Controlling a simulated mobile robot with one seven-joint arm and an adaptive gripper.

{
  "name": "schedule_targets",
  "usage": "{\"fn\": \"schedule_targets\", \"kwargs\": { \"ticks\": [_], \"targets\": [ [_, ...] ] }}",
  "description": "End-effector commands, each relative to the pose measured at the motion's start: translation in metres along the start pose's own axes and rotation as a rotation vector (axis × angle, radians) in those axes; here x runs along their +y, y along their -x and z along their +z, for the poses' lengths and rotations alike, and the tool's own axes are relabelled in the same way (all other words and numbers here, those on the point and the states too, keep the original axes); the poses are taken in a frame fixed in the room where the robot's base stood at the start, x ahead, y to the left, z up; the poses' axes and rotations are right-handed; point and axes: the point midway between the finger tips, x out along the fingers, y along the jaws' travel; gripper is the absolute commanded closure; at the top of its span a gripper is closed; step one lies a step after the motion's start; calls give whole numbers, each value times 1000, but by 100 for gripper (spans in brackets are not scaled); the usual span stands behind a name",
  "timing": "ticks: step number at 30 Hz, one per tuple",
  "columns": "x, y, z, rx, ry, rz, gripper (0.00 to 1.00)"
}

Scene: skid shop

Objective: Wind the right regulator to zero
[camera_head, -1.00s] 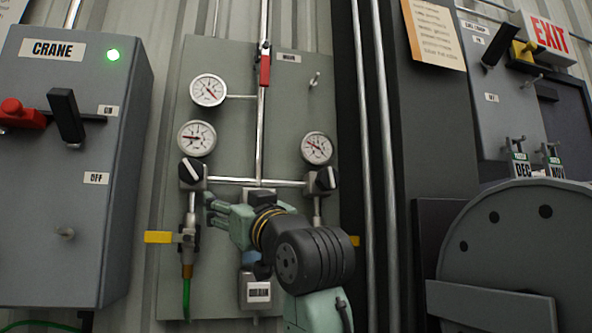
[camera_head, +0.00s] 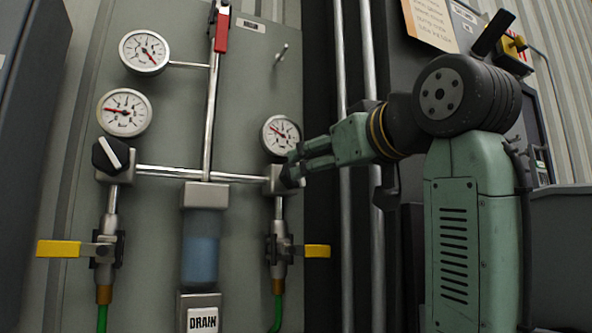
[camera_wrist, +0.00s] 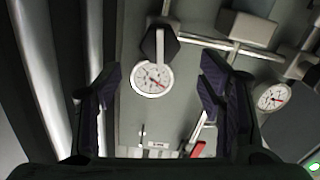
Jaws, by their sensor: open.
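The right regulator's black knob with a white pointer bar shows in the wrist view (camera_wrist: 159,45), between my open fingers and a little beyond them. No contact shows. In the head view the knob is hidden behind my gripper (camera_head: 292,167), and only its metal body (camera_head: 271,181) shows at the right end of the horizontal pipe. The right gauge (camera_head: 281,134) sits just above, with a red needle pointing to the upper left; its numbers are too small to read. It also shows in the wrist view (camera_wrist: 152,79). My gripper in the wrist view (camera_wrist: 160,79) is empty.
The left regulator knob (camera_head: 112,155) sits below the left gauge (camera_head: 124,112). Yellow valve handles stick out at left (camera_head: 60,249) and right (camera_head: 317,251). A red lever (camera_head: 222,31) is at the top. A filter bowl (camera_head: 201,246) hangs mid-panel. Vertical pipes (camera_head: 343,230) run right of the panel.

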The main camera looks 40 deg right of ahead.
Motion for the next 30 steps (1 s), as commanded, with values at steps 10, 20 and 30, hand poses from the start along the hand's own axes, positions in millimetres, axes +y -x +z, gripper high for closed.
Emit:
{"fn": "schedule_targets", "kwargs": {
  "ticks": [10,20,30],
  "targets": [
    [0,-66,-2,-1,-1,-2,37],
    [0,-86,0,0,0,0,37],
    [0,-86,0,0,0,0,47]
  ]
}}
